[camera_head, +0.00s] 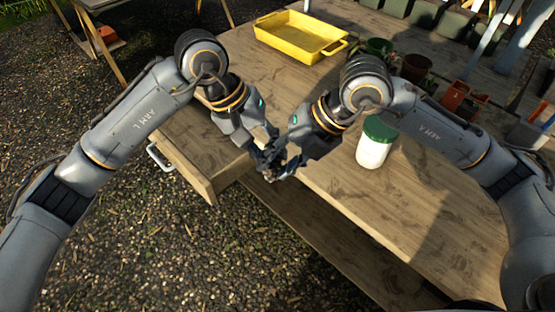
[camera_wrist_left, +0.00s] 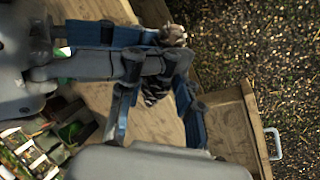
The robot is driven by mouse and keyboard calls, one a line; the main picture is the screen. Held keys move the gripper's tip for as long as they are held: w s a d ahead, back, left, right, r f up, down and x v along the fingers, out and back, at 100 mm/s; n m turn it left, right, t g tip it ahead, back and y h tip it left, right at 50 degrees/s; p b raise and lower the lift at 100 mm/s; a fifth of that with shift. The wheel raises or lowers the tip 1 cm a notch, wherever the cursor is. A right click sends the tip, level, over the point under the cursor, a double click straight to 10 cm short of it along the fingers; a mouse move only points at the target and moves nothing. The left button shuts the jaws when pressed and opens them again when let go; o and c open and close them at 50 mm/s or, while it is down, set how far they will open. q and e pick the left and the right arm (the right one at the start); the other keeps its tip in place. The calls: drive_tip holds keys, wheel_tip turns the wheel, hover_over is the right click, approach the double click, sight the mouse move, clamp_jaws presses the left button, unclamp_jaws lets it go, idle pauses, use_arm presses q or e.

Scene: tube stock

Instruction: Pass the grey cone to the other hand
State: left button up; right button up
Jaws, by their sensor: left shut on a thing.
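The grey cone (camera_wrist_left: 155,97) looks like a scaly pine cone. It shows in the left wrist view between blue-padded fingers, with its upper end (camera_wrist_left: 174,34) above them. My left gripper (camera_head: 266,156) is shut on it; its fingers (camera_wrist_left: 158,112) stand on both sides of it. My right gripper (camera_head: 287,163) meets the left one in the head view, and its fingers (camera_wrist_left: 130,50) reach in from the left across the cone in the wrist view. Whether they press on the cone is hidden. In the head view the fingers hide the cone.
Both grippers are over the gap beside the open drawer (camera_head: 190,152) of the wooden table (camera_head: 420,220). A white jar with a green lid (camera_head: 374,150) stands near my right arm. A yellow tray (camera_head: 300,38) and dark pots (camera_head: 415,67) are farther back.

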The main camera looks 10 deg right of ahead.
use_arm(q)
drive_tip(key=o, duration=1.2)
drive_tip(key=shift+d, duration=0.15)
